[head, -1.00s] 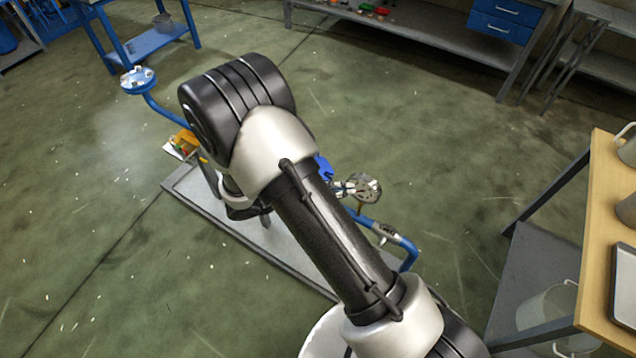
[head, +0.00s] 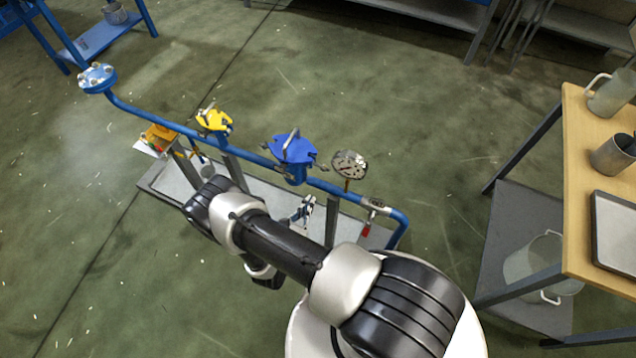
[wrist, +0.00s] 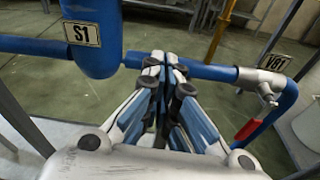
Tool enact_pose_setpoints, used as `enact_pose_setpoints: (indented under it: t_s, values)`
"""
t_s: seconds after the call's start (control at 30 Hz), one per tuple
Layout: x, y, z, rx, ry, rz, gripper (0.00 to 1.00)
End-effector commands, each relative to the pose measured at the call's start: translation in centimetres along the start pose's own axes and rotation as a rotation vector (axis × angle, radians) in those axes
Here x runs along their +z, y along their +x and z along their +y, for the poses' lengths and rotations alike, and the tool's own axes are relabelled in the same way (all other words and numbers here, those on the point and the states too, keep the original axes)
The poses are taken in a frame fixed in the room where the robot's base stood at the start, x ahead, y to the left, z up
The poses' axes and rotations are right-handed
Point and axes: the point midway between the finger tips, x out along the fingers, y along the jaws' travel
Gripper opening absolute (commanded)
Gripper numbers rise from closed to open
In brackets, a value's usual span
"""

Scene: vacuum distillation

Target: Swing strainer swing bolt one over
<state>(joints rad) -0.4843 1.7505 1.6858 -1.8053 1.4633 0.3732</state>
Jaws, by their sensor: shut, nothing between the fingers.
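The strainer has a blue lid (head: 291,150) on the blue pipe run in the head view. Small grey metal pieces stick out at the lid's rim, with a grey bar across its top; which piece is swing bolt one I cannot tell. In the wrist view only the strainer's lower blue body (wrist: 97,45) shows, with its S1 label; its lid and bolts are out of frame. My gripper (head: 308,203) is shut and empty, below the lid and on the near side of the pipe. In the wrist view its fingertips (wrist: 162,62) are together just right of the body, in front of the pipe.
A round perforated metal disc (head: 349,164) stands right of the strainer. The V81 valve (wrist: 265,88) with a red handle is further right. A yellow-topped fitting (head: 214,121) is left. A grey tray (head: 160,186) lies below. A wooden table (head: 570,200) stands at right.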

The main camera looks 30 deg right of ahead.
Motion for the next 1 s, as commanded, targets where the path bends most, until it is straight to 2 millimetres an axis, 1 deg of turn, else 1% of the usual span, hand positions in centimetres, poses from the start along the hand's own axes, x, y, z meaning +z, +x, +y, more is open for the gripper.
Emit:
enact_pose_setpoints:
  t_s: [0.03, 0.1, 0.27, 0.3, 0.4, 0.53, 0.7, 1.0]
  values:
    - [-0.2, 1.3, -0.2, -0.008, 0.003, -0.001, 0.00]
    - [-0.2, 2.9, -0.2, -0.009, 0.005, -0.001, 0.00]
    - [-0.2, 6.2, -0.2, -0.007, 0.004, -0.001, 0.00]
    - [0.3, 6.6, -0.1, -0.006, 0.003, -0.002, 0.00]
    - [2.1, 6.8, 0.0, -0.002, 0.002, -0.001, 0.00]
    - [3.4, 7.0, 0.0, -0.002, 0.002, -0.001, 0.00]
    - [3.9, 7.1, 0.0, -0.001, 0.001, -0.001, 0.00]
    - [3.9, 7.1, -0.1, -0.001, 0.000, 0.000, 0.00]
